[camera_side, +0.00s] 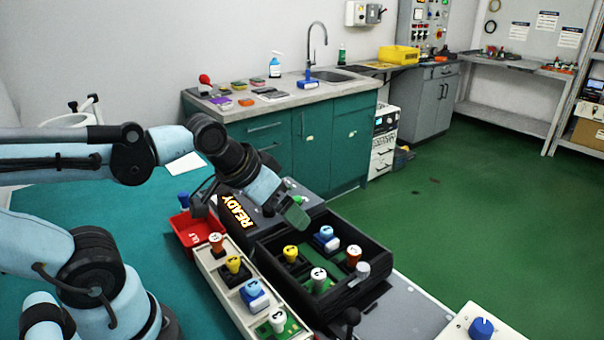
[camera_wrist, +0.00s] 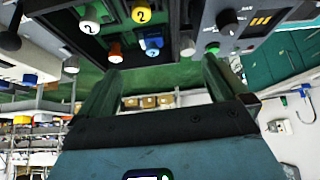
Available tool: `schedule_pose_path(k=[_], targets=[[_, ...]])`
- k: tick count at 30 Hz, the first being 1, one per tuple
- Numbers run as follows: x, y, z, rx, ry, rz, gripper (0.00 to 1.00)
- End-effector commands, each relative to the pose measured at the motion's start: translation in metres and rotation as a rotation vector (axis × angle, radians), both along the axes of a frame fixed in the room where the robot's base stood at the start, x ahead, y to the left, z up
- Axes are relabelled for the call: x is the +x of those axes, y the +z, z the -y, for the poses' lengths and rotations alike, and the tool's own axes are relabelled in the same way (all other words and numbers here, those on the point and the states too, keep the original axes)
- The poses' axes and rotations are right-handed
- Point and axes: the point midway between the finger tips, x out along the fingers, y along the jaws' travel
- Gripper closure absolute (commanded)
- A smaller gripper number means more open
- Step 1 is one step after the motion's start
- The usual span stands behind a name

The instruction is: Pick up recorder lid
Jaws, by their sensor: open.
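That view looks upside down, with the black rack's numbered knobs and a grey panel (camera_wrist: 240,38) with an amber display beyond the fingers. I cannot tell which part is the recorder lid; nothing in view is clearly marked as it.
A pale tray (camera_side: 217,277) with several coloured knobs lies left of the black rack. A red bin (camera_side: 193,236) stands behind it. A white box with a blue knob (camera_side: 481,327) is at the front right. A counter with a sink (camera_side: 335,75) stands behind; green floor is clear at right.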

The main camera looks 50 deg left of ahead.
Motion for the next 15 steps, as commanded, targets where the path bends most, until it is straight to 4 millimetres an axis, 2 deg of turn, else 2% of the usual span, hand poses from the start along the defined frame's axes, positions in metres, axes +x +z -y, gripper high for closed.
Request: schedule_pose_path(k=[1, 9, 15], targets=[[-0.0031, -0.0041, 0.0035, 0.006, -0.021, 0.008, 0.03], [-0.0053, -0.0074, 0.0063, 0.014, -0.043, 0.018, 0.44], [-0.0052, -0.0073, 0.0061, 0.014, -0.04, 0.018, 0.44]])
